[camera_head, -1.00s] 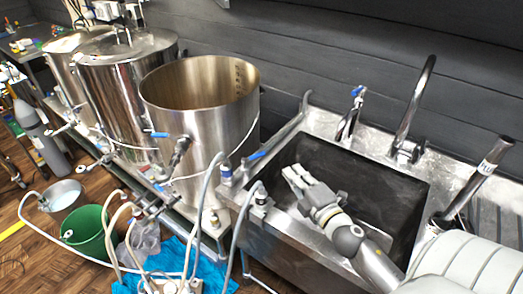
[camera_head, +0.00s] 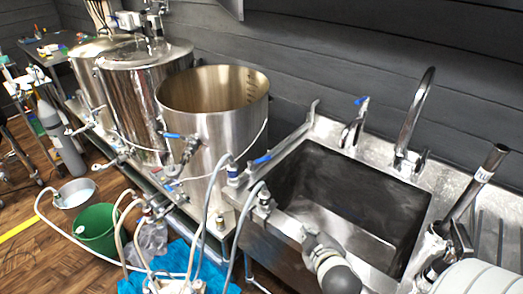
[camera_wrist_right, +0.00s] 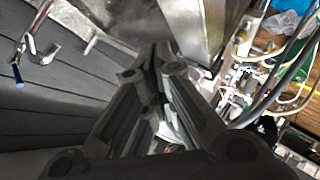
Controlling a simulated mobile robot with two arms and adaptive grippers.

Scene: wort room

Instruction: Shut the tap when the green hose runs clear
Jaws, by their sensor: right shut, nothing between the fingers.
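A blue-handled tap (camera_head: 352,130) stands at the back left of the sink, beside a tall curved faucet (camera_head: 410,122). Another blue-handled valve (camera_head: 186,146) is on the front of the open steel kettle. Several pale hoses (camera_head: 206,215) run near the kettle and the sink's left side; none looks clearly green, and I cannot tell what flows in them. My right gripper (camera_head: 309,234) is over the sink's front edge, partly hidden by its own wrist. In the right wrist view its fingers (camera_wrist_right: 153,62) are shut and empty. My left gripper is not in view.
The steel sink (camera_head: 350,238) has an empty-looking basin. A green bucket (camera_head: 97,222) and a metal bowl (camera_head: 78,187) stand on the wooden floor at left. A blue cloth (camera_head: 176,258) lies below the hoses. A steel pipe (camera_head: 478,178) rises at right.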

